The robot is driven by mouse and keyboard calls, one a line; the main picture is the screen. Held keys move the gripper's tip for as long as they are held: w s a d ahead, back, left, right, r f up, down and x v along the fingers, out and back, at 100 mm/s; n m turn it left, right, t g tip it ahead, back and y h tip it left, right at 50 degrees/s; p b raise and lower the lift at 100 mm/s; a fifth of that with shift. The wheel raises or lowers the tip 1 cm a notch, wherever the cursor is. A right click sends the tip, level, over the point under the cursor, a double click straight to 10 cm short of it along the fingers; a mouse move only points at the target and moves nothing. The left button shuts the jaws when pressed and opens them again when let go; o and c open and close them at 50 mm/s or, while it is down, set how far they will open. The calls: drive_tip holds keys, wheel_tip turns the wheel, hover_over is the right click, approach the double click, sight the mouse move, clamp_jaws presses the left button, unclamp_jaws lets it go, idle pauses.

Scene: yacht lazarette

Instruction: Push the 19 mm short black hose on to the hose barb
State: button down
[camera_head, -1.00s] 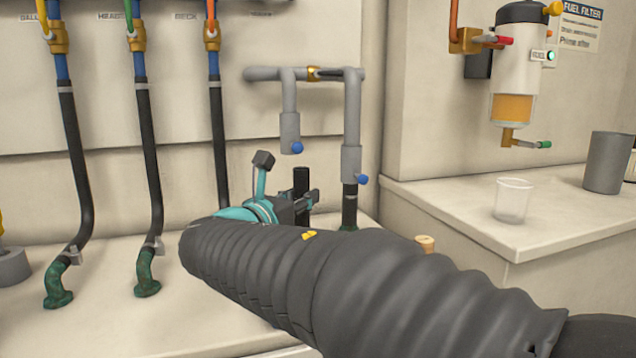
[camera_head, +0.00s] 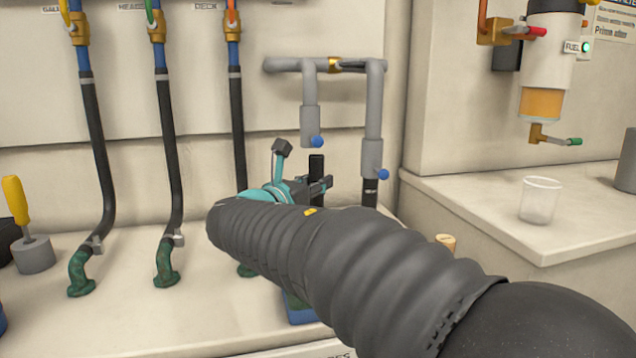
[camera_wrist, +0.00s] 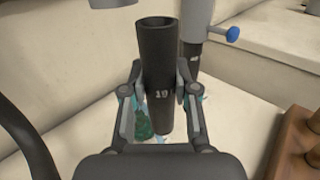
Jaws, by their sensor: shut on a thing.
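The short black hose (camera_wrist: 160,75), marked 19, is upright with a slight tilt in the wrist view, its open end up. My gripper (camera_wrist: 161,92) is shut on its sides. In the head view the hose (camera_head: 316,166) shows as a dark stub in my gripper (camera_head: 312,188), close below the grey pipe's left drop (camera_head: 309,120). A green fitting (camera_wrist: 143,122) is low behind the hose in the wrist view, partly hidden by the hose and a finger. It may be the hose barb; I cannot tell.
The right grey drop (camera_head: 372,150) with a blue-handled valve stands close beside my gripper. Several long black hoses (camera_head: 168,150) run down the wall at left. A clear cup (camera_head: 540,200) stands on the right counter. A wooden rack (camera_wrist: 295,150) is at right in the wrist view.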

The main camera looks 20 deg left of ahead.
drive_tip(key=shift+w+a+r+p, duration=0.1)
drive_tip(key=shift+w+a+p, duration=0.5)
drive_tip(key=shift+w, duration=0.25)
drive_tip(key=shift+w+a+p, duration=0.45)
drive_tip(key=shift+w+p, duration=0.25)
drive_tip(key=shift+w, duration=0.15)
drive_tip(key=shift+w+a+p, duration=0.3)
drive_tip(key=shift+w+p, duration=0.05)
drive_tip(key=shift+w, duration=0.2)
drive_tip(key=shift+p, duration=0.3)
drive_tip(key=shift+f+b, duration=1.4)
drive_tip(key=shift+f, duration=0.95)
drive_tip(key=c, duration=0.8)
unclamp_jaws()
drive_tip(key=shift+r, duration=0.1)
